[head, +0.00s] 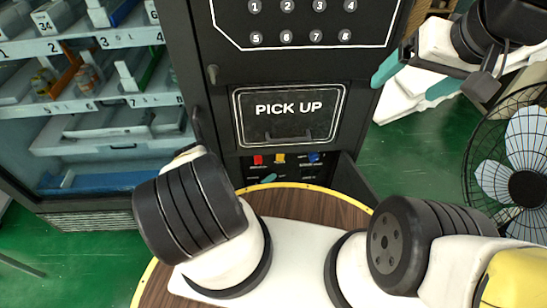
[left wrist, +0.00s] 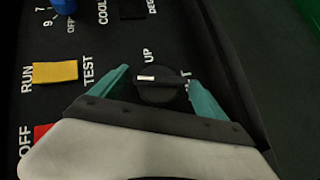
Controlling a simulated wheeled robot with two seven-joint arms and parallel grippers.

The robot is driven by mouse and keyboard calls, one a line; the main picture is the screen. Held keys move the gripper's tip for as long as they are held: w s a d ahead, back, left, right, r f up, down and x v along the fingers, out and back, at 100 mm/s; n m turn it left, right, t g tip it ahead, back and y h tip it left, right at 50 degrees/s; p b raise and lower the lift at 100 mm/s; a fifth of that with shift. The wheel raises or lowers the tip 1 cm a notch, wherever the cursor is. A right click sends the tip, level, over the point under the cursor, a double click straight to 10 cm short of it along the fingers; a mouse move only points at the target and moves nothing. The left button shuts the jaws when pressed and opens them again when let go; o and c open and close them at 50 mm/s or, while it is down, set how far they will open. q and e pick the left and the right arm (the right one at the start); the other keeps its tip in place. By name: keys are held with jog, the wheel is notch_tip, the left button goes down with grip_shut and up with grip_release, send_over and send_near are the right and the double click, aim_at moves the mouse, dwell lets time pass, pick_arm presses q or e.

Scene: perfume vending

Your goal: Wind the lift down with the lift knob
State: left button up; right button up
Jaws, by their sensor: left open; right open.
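The lift knob (left wrist: 158,92) is a round black knob with a white pointer mark, on the black control panel in the left wrist view. The word UP is printed beside it, and another label is partly hidden by a finger. My left gripper (left wrist: 157,84) is open, with one teal finger on each side of the knob. Gaps show between fingers and knob. In the head view only a little teal of this gripper (head: 268,178) shows at the panel, and the knob cannot be made out. My right gripper (head: 414,80) is open and empty at the upper right.
A red switch (left wrist: 45,132), a yellow switch (left wrist: 55,72) and a blue knob (left wrist: 64,5) share the panel. The PICK UP hatch (head: 290,112) is above it. A shelf cabinet (head: 95,130) stands left, a fan (head: 520,180) right. An open panel door (head: 350,178) is beside the controls.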

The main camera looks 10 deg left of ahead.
pick_arm(q)
jog(key=v, duration=0.7)
jog(key=shift+s, duration=0.3)
jog(key=shift+a, duration=0.1)
